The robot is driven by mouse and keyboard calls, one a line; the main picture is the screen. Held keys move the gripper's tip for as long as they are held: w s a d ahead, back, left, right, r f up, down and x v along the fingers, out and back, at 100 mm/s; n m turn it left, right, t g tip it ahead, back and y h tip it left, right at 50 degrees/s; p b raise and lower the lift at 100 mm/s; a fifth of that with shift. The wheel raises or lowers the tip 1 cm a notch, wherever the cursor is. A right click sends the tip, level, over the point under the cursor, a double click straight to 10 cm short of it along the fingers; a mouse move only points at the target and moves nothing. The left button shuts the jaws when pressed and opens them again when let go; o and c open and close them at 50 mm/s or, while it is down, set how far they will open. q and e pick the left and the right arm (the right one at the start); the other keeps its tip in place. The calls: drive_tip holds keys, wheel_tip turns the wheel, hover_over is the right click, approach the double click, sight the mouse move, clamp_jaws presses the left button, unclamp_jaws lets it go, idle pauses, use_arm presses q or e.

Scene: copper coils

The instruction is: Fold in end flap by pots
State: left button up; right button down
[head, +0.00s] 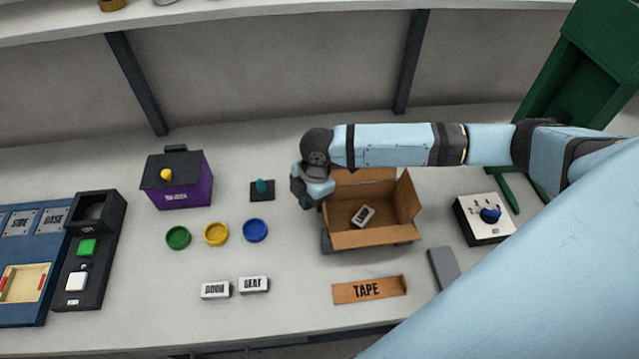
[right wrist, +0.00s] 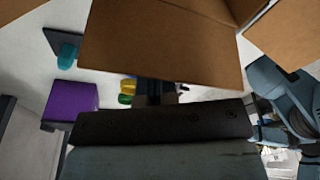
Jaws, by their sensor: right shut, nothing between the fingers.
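An open cardboard box (head: 372,239) stands right of the middle in the head view, with a small white labelled block (head: 362,215) inside. Green (head: 178,238), yellow (head: 216,233) and blue (head: 255,230) pots stand to its left. My right gripper (head: 307,203) is shut and empty at the box's pot-side end. It hides most of that end, so the flap's angle is unclear. In the right wrist view a cardboard panel (right wrist: 165,45) fills the upper middle, close to my fingers (right wrist: 157,92); I cannot tell whether they touch. My left gripper is out of view.
The box's right end flap (head: 408,200) stands up. A TAPE strip (head: 369,290) lies in front. A purple box (head: 181,185), a small dark block with a teal knob (head: 262,189) and a switch panel (head: 484,218) stand around.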

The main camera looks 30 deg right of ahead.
drive_tip(key=shift+s+d+p, duration=0.4)
drive_tip(key=shift+d+p, duration=0.15)
drive_tip(key=shift+d, duration=0.25)
drive_tip(key=shift+s+d+r+p, duration=0.2)
drive_tip(key=shift+d+r+p, duration=0.05)
drive_tip(key=shift+d+p, duration=0.2)
drive_tip(key=shift+s+d+r+p, duration=0.2)
drive_tip(key=shift+d+r+p, duration=0.05)
drive_tip(key=shift+d+p, duration=0.2)
drive_tip(key=shift+s+d+r+p, duration=0.15)
drive_tip(key=shift+s+d+p, duration=0.1)
drive_tip(key=shift+d+p, duration=0.15)
drive_tip(key=shift+s+d+r+p, duration=0.15)
drive_tip(key=shift+s+d+p, duration=0.15)
drive_tip(key=shift+d, duration=0.2)
drive_tip(key=shift+d+f, duration=0.1)
